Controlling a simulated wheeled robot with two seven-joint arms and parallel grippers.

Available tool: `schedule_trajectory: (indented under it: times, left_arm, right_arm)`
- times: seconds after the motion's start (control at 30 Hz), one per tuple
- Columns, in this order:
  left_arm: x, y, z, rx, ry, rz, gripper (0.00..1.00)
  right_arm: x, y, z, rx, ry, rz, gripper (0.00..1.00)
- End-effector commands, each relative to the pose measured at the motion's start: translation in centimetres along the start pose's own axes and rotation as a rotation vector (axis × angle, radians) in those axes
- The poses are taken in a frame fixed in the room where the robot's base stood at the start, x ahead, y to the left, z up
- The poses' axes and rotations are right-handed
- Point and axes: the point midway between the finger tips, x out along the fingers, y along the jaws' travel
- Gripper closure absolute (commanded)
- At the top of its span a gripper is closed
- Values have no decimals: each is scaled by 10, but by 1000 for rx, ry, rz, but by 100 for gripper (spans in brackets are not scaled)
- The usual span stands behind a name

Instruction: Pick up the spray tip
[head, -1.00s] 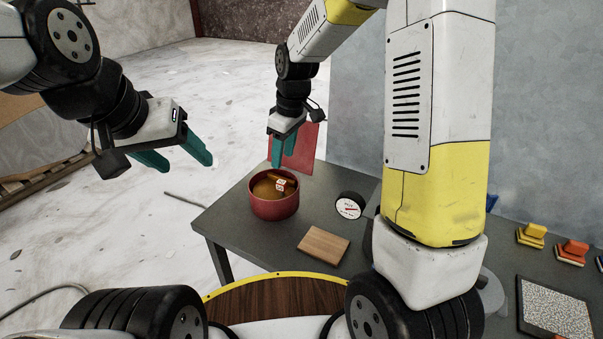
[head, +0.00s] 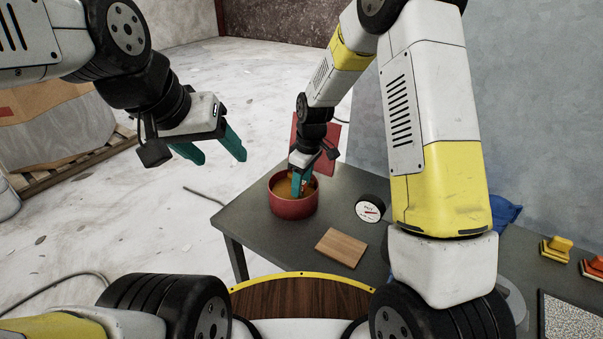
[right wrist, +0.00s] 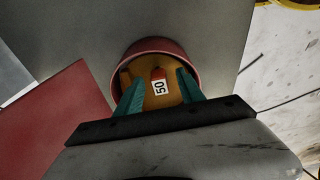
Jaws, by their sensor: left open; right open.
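The spray tip appears to be the small red piece with a white label reading "50" (right wrist: 159,86) inside a round red pot (head: 293,209). In the right wrist view it lies between the fingers of my right gripper (right wrist: 158,84), with gaps on both sides. My right gripper (head: 299,188) is open and points down into the pot mouth. In the head view its fingers mostly hide the piece. The pot's inside is orange-brown. My left gripper (head: 220,153) is open and empty, in the air left of the table, away from the pot.
The pot stands near the far left corner of a grey table (head: 270,240). A round black-and-white gauge (head: 370,209) and a wooden block (head: 341,247) are to its right. A red panel (head: 326,137) stands behind it. Yellow and orange handled blocks (head: 556,248) are further right.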

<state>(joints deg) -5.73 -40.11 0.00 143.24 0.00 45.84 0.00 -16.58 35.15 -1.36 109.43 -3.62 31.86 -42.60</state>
Motion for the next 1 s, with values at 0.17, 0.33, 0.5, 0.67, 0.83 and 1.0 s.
schedule_trajectory:
  times: [0.17, 0.33, 0.5, 0.67, 0.83, 1.0]
  left_arm:
    - [0, 0, 0, 0, 0, 0, 39]
    - [0, 0, 0, 0, 0, 0, 39]
    - [0, 0, 0, 0, 0, 0, 39]
    - [0, 0, 0, 0, 0, 0, 39]
    - [0, 0, 0, 0, 0, 0, 39]
    - [0, 0, 0, 0, 0, 0, 39]
  right_arm:
    - [0, 0, 0, 0, 0, 0, 60]
    - [0, 0, 0, 0, 0, 0, 94]
    - [0, 0, 0, 0, 0, 0, 100]
    - [-1, 0, 0, 0, 0, 0, 100]
    - [-6, 0, -1, 0, 1, 0, 100]
    - [-24, 1, -4, 0, 3, 2, 100]
